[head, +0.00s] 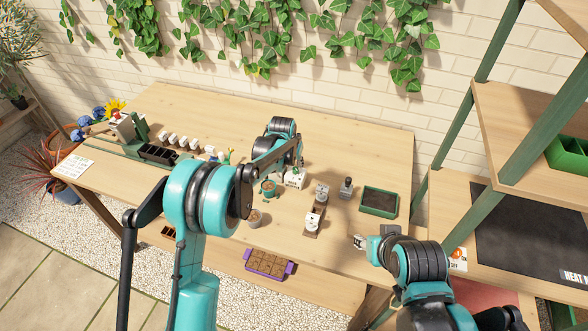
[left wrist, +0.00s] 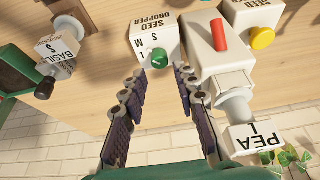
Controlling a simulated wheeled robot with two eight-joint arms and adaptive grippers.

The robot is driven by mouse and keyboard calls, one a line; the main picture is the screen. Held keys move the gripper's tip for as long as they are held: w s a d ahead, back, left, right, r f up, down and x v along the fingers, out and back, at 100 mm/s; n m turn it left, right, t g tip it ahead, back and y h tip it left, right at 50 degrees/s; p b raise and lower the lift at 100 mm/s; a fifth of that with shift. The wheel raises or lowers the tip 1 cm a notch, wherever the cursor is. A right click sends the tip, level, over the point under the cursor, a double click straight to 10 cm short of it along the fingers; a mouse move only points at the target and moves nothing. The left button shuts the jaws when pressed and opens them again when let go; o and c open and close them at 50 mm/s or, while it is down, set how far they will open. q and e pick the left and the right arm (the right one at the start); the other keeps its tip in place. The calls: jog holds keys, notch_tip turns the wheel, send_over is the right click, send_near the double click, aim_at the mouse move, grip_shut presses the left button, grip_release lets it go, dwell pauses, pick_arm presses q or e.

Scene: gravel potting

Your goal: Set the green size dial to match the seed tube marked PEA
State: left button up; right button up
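The green size dial (left wrist: 158,57) sits on a white box (left wrist: 152,36) lettered SEED DROPPER, with S and M marks visible; its pointer setting is too small to tell. In the left wrist view, my left gripper (left wrist: 158,85) is open, its two fingers apart on either side of the dial, and no contact shows. The PEA tube (left wrist: 256,139), also marked L, is at the right. In the head view the dropper (head: 294,178) stands below my left gripper (head: 298,161), whose fingertips are hard to make out. My right gripper (head: 359,242) is near the table's front right; its opening is unclear.
A tube marked BASIL (left wrist: 58,48) is at the left in the wrist view. A white block with a red bar (left wrist: 219,36) and a yellow-knobbed box (left wrist: 257,24) stand beside the dropper.

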aim_at(296, 168)
pick_arm(q)
jog(key=b+x, duration=0.1)
jog(key=x, duration=0.4)
grip_shut()
jog(key=n+y, duration=0.1)
jog(key=n, duration=0.3)
jog(key=shift+d+n+y, duration=0.2)
jog(key=shift+n+y, duration=0.1)
jog(key=shift+y, duration=0.1)
jog(key=n+y, duration=0.1)
jog(key=n, duration=0.3)
jog(key=shift+y+b, duration=0.3)
jog(key=shift+n, duration=0.3)
